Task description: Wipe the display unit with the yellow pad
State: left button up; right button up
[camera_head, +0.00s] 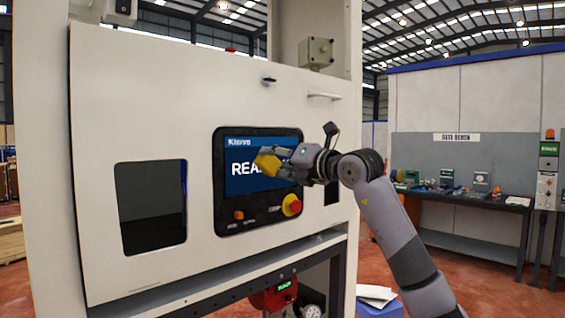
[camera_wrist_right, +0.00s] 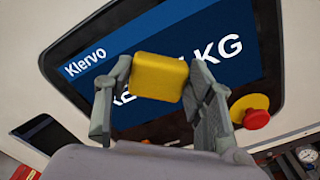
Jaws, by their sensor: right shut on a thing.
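The display unit (camera_head: 235,210) is a black-framed panel with a blue screen on the front of a white machine. White letters on the screen are partly covered by my right gripper (camera_head: 273,160). The right gripper is shut on the yellow pad (camera_wrist_right: 158,77), one finger on each side of it. In the right wrist view the screen (camera_wrist_right: 215,25) fills the background behind the pad. My left gripper is not in view.
A red emergency knob on a yellow base (camera_head: 292,205) and a small orange button (camera_head: 239,215) sit below the screen. A dark window opening (camera_head: 150,205) is to the left. A handle (camera_head: 323,96) juts out above. A workbench (camera_head: 465,197) stands farther right.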

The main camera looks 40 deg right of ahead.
jog(key=shift+s+a+b, duration=0.15)
jog(key=shift+a+b, duration=0.05)
jog(key=shift+a, duration=1.7)
jog(key=shift+s+a+b, duration=0.1)
jog(key=shift+a+b, duration=0.05)
jog(key=shift+a, duration=1.7)
jog(key=shift+s+d+b, duration=0.15)
jog(key=shift+s+b, duration=0.55)
jog(key=shift+s, duration=0.8)
jog(key=shift+s+d+b, duration=0.15)
jog(key=shift+s+b, duration=0.55)
jog(key=shift+s, duration=0.75)
jog(key=shift+s, duration=0.1)
